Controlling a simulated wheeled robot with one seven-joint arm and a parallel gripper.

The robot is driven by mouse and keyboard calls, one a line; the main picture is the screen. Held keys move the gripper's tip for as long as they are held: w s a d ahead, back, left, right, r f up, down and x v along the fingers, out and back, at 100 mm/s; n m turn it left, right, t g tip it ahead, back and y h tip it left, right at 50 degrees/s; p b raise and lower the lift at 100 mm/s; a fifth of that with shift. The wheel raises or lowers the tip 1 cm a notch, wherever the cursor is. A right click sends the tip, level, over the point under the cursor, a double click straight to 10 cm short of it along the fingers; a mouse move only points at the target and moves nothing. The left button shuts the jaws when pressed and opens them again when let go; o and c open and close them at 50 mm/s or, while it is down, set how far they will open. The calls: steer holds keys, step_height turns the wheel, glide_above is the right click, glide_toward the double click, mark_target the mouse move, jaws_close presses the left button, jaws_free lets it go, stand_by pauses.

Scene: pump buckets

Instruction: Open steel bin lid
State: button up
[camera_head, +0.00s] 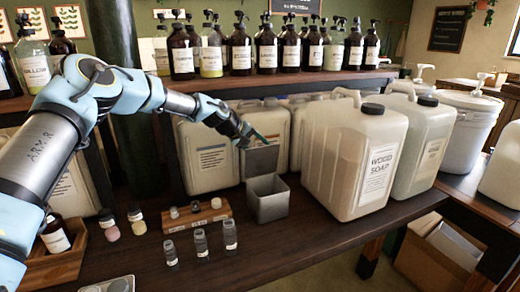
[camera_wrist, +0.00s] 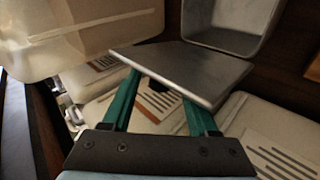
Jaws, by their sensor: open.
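The small square steel bin (camera_head: 267,202) stands on the wooden bench, with its open top showing. Its flat grey lid (camera_head: 262,160) is raised nearly upright at the bin's back edge. In the wrist view the lid (camera_wrist: 185,68) lies across the ends of my teal fingers, and part of the bin (camera_wrist: 225,38) shows beyond it. My gripper (camera_head: 253,137) is open at the lid's upper edge, with its fingers apart. The lid hides the fingertips in the wrist view, so I cannot tell whether they touch it.
Large white jugs stand behind the bin, and a wood soap jug (camera_head: 350,150) stands close on its right. A wooden block with small jars (camera_head: 196,212) and several glass bottles (camera_head: 201,243) are at its left. A bottle-filled shelf (camera_head: 270,82) runs above. Bare bench lies in front.

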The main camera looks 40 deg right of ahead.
steer(key=b+v, duration=0.3)
steer(key=v, duration=0.7)
steer(key=shift+a+r+b, duration=0.3)
steer(key=shift+b, duration=0.1)
steer(key=shift+w, duration=0.1)
steer(key=w+a+f+n+t+y, duration=0.1)
steer(key=a+f+t+y, duration=0.15)
steer(key=a, duration=1.55)
steer(key=w+a+f+t+y, duration=0.1)
steer(key=a+f+y, duration=0.3)
steer(key=a, duration=1.4)
steer(key=s+a+n+y, duration=0.1)
steer(key=s+a, duration=0.4)
steer(key=a, duration=0.6)
steer(key=s+a+n+y, duration=0.1)
steer(key=s+a+n, duration=0.1)
steer(key=s+a, duration=0.4)
steer(key=a, duration=0.5)
steer(key=shift+a, duration=0.4)
